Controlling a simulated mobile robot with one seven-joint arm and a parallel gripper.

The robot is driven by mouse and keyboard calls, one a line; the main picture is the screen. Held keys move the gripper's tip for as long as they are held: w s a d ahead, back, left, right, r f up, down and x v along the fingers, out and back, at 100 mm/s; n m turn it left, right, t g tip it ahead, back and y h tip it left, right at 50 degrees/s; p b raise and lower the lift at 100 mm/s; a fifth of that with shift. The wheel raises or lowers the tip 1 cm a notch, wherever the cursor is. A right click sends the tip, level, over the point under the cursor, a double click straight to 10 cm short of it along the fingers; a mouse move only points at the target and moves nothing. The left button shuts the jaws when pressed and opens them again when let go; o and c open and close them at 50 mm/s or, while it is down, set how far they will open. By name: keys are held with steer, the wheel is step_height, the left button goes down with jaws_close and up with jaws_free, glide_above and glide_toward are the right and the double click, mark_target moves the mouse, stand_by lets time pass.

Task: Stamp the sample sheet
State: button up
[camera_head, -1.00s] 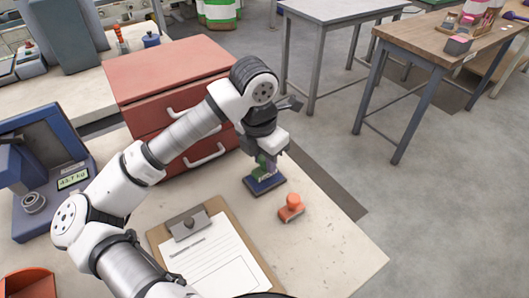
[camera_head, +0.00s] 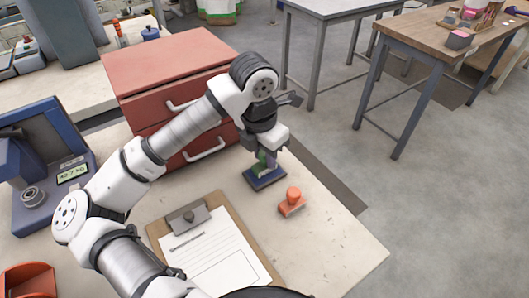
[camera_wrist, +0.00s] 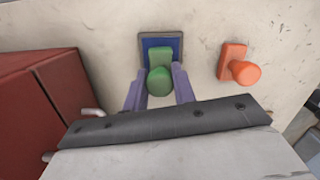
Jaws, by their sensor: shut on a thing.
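My gripper (camera_wrist: 159,86) is shut on a green stamp (camera_wrist: 159,77), with one finger on each side of its handle. The stamp is over a blue ink pad (camera_head: 265,180) beside the red drawer unit; the pad also shows in the wrist view (camera_wrist: 176,42). I cannot tell whether the stamp's base touches the pad. An orange stamp (camera_head: 292,203) stands on the table to the right of the pad, and also shows in the wrist view (camera_wrist: 238,65). The sample sheet (camera_head: 212,256) lies on a brown clipboard (camera_head: 243,232) at the front, its lower part cut off by the frame.
A red drawer unit (camera_head: 175,75) stands behind my arm. A blue scale (camera_head: 47,155) with a lit display is at the left, with an orange tray (camera_head: 28,280) in front of it. The table right of the clipboard is clear up to its edge.

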steer(key=shift+f+b, duration=0.45)
steer(key=shift+b, duration=0.05)
stand_by(0.3)
steer(key=shift+s+f+b, duration=0.1)
steer(key=shift+b, duration=0.4)
stand_by(2.0)
steer(key=shift+r+p, duration=1.4)
steer(key=shift+r, duration=2.2)
steer(key=shift+d, duration=0.1)
